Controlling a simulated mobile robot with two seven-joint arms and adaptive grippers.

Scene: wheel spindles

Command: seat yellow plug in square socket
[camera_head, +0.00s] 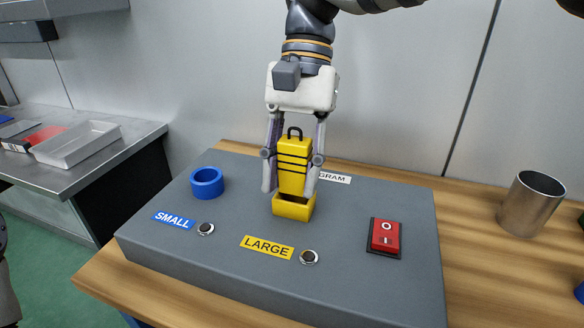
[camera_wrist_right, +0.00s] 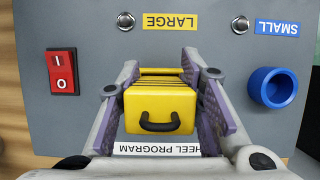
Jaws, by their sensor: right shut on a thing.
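The yellow plug (camera_head: 293,160) is a block with black bands and a black handle on top. My right gripper (camera_head: 291,182) is shut on its sides and holds it roughly upright. The yellow square socket (camera_head: 290,209) is on the grey panel (camera_head: 350,277), directly below the plug. The plug's lower end is at the socket's opening; I cannot tell how far inside it is. My left gripper is not in view.
A blue round socket (camera_head: 207,183) stands on the panel to the left. A red switch (camera_head: 385,236) and two round buttons, one at the LARGE label (camera_head: 267,247), are also there. A metal cup (camera_head: 531,203) stands on the wooden table at right. A grey tray (camera_head: 78,143) is on the side bench.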

